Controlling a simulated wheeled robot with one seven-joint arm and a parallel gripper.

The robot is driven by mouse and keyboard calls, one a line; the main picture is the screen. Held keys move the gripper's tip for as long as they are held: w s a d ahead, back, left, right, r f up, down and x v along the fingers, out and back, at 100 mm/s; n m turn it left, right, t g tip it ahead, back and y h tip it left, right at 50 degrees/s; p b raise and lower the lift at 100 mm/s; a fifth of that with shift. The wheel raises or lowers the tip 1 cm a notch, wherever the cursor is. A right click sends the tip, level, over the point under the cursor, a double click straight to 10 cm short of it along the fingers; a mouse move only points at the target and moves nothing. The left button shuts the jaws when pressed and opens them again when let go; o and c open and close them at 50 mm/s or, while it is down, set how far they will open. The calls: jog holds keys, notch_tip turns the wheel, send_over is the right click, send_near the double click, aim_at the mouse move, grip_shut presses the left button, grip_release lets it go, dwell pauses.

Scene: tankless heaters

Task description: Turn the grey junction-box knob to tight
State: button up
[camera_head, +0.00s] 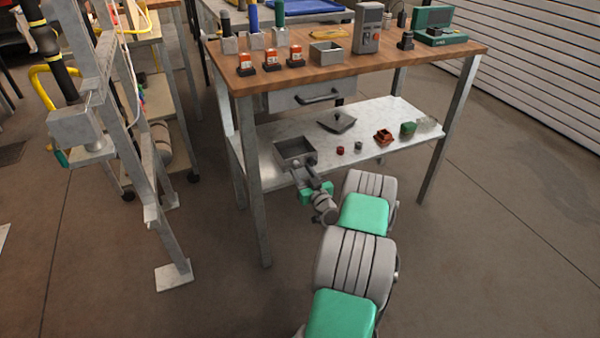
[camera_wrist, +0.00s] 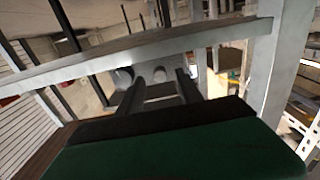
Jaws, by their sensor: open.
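A grey lid-like plate with a small dark knob (camera_head: 337,117) on top lies on the lower shelf; I cannot tell for sure that this is the junction-box knob. An open grey box (camera_head: 280,147) stands at the front left of that shelf. My gripper (camera_head: 309,170) is at the shelf's front edge, close to the box and apart from the lid. I cannot tell whether it touches the box. In the wrist view its two dark fingers (camera_wrist: 160,88) stand apart with nothing clearly between them. The knob cannot be made out in the wrist view.
The wooden bench top (camera_head: 300,78) is above the shelf, with a drawer (camera_head: 295,96) beneath it. Small parts, including a red-brown one (camera_head: 383,137) and a green one (camera_head: 408,129), lie right on the shelf. A metal frame (camera_head: 130,130) stands left. Floor is clear at right.

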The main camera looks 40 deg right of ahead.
jog(key=shift+x, duration=1.05)
grip_shut()
